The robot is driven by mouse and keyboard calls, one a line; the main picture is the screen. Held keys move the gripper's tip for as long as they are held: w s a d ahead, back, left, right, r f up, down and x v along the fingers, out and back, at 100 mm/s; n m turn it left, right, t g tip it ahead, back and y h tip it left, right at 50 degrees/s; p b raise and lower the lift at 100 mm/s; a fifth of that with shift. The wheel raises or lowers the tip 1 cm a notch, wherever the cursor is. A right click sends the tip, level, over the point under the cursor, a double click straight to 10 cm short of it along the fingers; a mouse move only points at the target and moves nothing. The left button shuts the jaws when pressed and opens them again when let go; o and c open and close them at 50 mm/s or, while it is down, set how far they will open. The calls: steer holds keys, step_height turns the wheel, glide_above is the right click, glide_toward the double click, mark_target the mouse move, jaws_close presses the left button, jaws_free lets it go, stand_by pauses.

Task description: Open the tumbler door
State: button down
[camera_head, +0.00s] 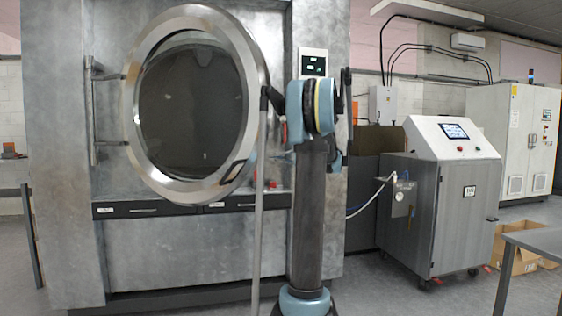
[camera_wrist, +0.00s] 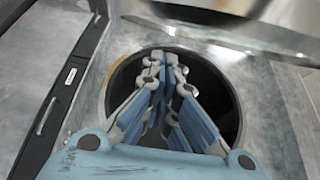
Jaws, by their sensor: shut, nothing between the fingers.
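The tumbler door (camera_head: 248,55) is a large round silver ring with dark glass, on a hinge bracket (camera_head: 95,112) at its left. It stands out from the tumbler front (camera_head: 60,150) at an angle, partly open. Its dark handle (camera_head: 236,171) is at the lower right of the ring. In the wrist view the door's edge (camera_wrist: 275,38) crosses the top, and a round dark opening (camera_wrist: 225,100) lies behind my gripper (camera_wrist: 163,60). My gripper's blue-padded fingers are together and empty, apart from the door's edge in the picture. I cannot make out the gripper in the head view.
A dark strip with labelled drawers (camera_head: 150,209) runs below the door. A control panel (camera_head: 313,63) is on the tumbler's right side. A wheeled steel cabinet with a screen (camera_head: 440,190) stands right, with a grey table (camera_head: 540,245) in front. Floor left of the cabinet looks clear.

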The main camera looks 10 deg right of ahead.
steer(key=s+a, duration=0.1)
steer(key=a, duration=0.6)
stand_by(0.5)
